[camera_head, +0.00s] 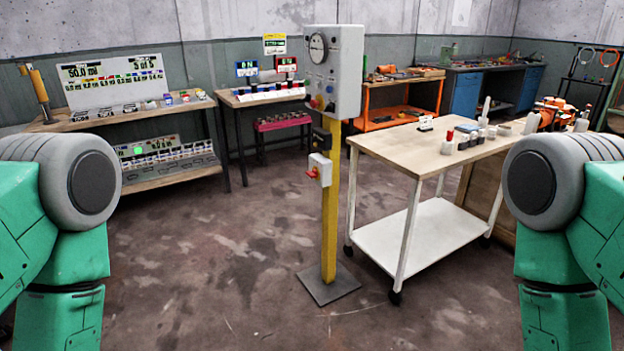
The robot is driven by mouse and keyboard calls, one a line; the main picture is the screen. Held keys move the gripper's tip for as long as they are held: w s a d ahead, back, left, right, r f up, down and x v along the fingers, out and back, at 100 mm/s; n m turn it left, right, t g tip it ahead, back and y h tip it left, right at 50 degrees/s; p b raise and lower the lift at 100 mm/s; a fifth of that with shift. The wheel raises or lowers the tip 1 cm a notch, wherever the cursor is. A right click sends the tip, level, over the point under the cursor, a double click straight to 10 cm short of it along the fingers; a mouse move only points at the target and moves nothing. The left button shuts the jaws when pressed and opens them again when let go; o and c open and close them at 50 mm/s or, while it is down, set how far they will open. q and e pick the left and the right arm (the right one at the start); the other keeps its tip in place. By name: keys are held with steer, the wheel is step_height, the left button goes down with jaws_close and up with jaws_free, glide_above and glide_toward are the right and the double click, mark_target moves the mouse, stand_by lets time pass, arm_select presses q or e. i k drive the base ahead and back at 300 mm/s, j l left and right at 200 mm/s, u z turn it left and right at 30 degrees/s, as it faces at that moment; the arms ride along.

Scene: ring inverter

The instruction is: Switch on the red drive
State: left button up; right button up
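On the back table (228,99) stand two small displays. One has a red face or frame (286,63), and the other is blue-framed (247,68) just to its left. Their lettering is too small to read surely. A row of small white and dark units (268,93) sits below them. A red handle (311,174) juts from a small white box on a yellow post in front. I cannot tell which of these is the red drive or its switch. My two green arms show at the left and right edges. Neither gripper is in view.
The yellow post (329,220) carries a grey box (346,75) with a dial and stands on a floor plate (328,284). A wheeled wooden-top cart (400,145) stands right of it. A shelf bench (160,180) is at left. The floor in front is clear.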

mark_target(313, 174)
steer(key=i+j, duration=0.25)
steer(key=i, duration=0.25)
steer(key=i+j+u, duration=0.1)
steer(key=i, duration=0.4)
steer(key=i+j, duration=0.3)
steer(key=i, duration=0.2)
steer(key=i+j+u, duration=0.1)
steer(key=i, duration=0.4)
steer(key=i+j, duration=0.25)
steer(key=i, duration=0.25)
steer(key=u, duration=0.05)
